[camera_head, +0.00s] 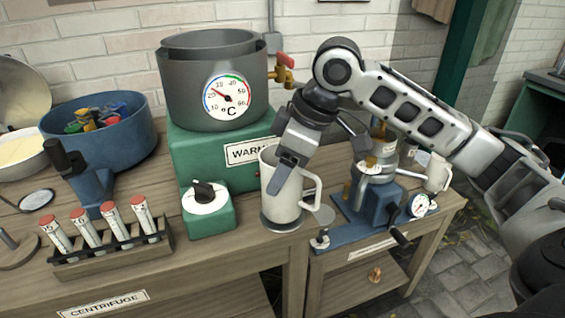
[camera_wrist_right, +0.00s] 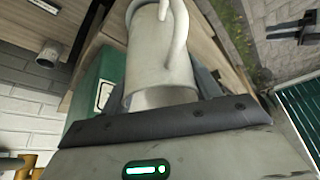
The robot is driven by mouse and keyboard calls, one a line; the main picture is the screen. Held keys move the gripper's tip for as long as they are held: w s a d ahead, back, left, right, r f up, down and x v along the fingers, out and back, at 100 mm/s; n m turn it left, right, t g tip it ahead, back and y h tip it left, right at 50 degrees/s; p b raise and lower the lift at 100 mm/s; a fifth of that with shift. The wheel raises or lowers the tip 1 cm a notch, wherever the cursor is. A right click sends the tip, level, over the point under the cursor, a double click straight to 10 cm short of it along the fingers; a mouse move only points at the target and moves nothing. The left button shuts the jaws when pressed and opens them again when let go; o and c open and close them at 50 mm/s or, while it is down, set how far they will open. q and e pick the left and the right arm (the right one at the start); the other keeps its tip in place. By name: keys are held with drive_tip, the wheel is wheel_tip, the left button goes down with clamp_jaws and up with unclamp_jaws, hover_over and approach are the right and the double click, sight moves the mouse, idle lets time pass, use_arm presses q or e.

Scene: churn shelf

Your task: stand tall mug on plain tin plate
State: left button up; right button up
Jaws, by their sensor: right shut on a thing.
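The tall mug (camera_head: 278,206) is pale grey-white, upright, with its handle on the right. My right gripper (camera_head: 290,165) comes down over it from above and is shut on its rim or wall; the exact contact is partly hidden. In the right wrist view the mug (camera_wrist_right: 160,60) lies between the two fingers of my right gripper (camera_wrist_right: 163,95). A dark grey round plate (camera_head: 283,226) is directly under the mug's base near the table's front edge. Whether the base touches it or hovers just above, I cannot tell. My left gripper is not in view.
A green control box with a knob (camera_head: 207,207) stands close left of the mug. A grey pot (camera_head: 185,95) sits on the green warmer behind. A blue device with a gauge (camera_head: 378,205) and a second mug (camera_head: 437,173) stand to the right. A tube rack (camera_head: 110,250) is at front left.

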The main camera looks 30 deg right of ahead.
drive_tip(key=shift+f, duration=0.4)
drive_tip(key=o, duration=1.5)
drive_tip(key=shift+c, duration=0.2)
use_arm(q)
drive_tip(key=p, duration=0.3)
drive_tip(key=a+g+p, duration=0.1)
drive_tip(key=p, duration=0.2)
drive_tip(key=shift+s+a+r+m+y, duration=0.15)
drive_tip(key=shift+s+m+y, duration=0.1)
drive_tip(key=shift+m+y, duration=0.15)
use_arm(e)
wheel_tip(320, 180, up, 4)
drive_tip(key=shift+r, duration=0.25)
